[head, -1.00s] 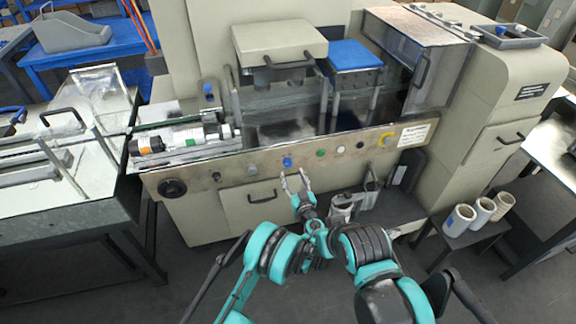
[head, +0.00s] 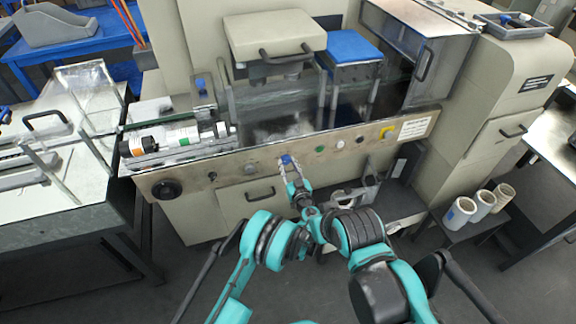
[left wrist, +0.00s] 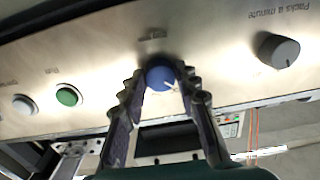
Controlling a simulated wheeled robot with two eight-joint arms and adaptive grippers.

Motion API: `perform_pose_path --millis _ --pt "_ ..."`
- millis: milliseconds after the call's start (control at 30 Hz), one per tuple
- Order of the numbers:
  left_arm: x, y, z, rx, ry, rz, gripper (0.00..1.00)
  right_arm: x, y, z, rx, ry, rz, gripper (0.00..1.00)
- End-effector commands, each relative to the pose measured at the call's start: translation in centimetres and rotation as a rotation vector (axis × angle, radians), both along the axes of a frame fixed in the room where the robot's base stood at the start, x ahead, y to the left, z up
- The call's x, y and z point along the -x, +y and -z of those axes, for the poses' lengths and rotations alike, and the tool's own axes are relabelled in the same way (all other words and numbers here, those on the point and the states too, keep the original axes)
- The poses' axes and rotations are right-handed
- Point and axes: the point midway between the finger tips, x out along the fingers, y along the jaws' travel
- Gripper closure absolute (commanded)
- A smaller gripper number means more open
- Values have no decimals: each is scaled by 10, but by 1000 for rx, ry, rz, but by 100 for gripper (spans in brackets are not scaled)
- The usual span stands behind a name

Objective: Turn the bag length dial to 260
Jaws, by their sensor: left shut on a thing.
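A blue dial (head: 286,159) with a pale pointer mark sits on the machine's front panel (head: 230,174). It also shows in the left wrist view (left wrist: 160,76), where its label is too blurred to read, as is any 260 mark. My left gripper (head: 287,164) is at the panel with its two fingers on either side of the dial. In the left wrist view my left gripper (left wrist: 161,82) is shut on the dial, and the fingertips hide its sides.
A grey knob (left wrist: 277,49) labelled "Packs a minute" is on the same panel. A green button (left wrist: 68,95) and a white button (left wrist: 23,105) are on the dial's other side. A yellow-ringed button (head: 387,131) is farther right. A drawer handle (head: 260,195) sits below the panel.

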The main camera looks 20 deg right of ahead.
Motion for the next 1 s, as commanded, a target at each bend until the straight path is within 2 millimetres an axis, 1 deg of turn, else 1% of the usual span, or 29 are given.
perform_pose_path --millis 167,367,1000 --pt "0 0 0 -35 1 0 98 0 0 0 0 0 0 100" --pt "-1 0 -1 -143 4 0 98 0 0 0 0 0 0 100" --pt "-1 1 -1 -733 24 0 98 0 0 0 0 0 0 100"
